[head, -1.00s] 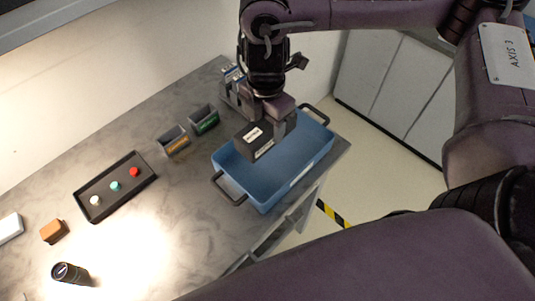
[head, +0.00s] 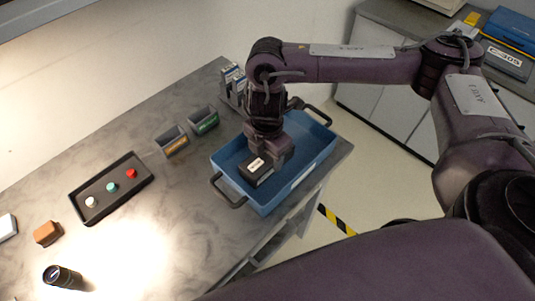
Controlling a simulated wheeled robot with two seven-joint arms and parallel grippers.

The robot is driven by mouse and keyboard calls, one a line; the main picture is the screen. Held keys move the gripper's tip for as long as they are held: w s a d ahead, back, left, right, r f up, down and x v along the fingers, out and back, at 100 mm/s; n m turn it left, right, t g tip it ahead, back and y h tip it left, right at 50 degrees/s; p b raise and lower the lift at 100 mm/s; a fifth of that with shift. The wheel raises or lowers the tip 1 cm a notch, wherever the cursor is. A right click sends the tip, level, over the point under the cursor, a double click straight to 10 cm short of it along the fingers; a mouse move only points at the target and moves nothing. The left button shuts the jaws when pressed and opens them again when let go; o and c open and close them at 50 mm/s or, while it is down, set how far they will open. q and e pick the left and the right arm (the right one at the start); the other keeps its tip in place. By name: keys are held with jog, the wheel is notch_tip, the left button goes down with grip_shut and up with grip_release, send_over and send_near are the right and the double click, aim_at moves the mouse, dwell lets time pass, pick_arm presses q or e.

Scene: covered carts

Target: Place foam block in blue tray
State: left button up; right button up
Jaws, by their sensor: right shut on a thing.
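The foam block (head: 257,173) is a dark block with a small white label on top. My right gripper (head: 271,159) points down over the blue tray and is shut on the block. The block is inside the outline of the blue tray (head: 312,158), low between its walls. I cannot tell whether its underside touches the tray floor. The blue tray has two dark handles and stands at the right end of the grey table. My left gripper is not in view.
Two small labelled bins (head: 172,140) and a rack of boxes (head: 233,80) stand behind the tray. A black holder with three coloured knobs (head: 112,188), a brown block (head: 47,233) and a black cylinder (head: 62,277) lie to the left. Bare table lies between.

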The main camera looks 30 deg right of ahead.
aim_at(267, 155)
jog(key=shift+f, duration=0.15)
jog(key=o, duration=1)
jog(key=shift+r, duration=0.55)
notch_tip(267, 155, up, 11)
jog(key=p, duration=0.2)
jog(key=shift+r, duration=0.15)
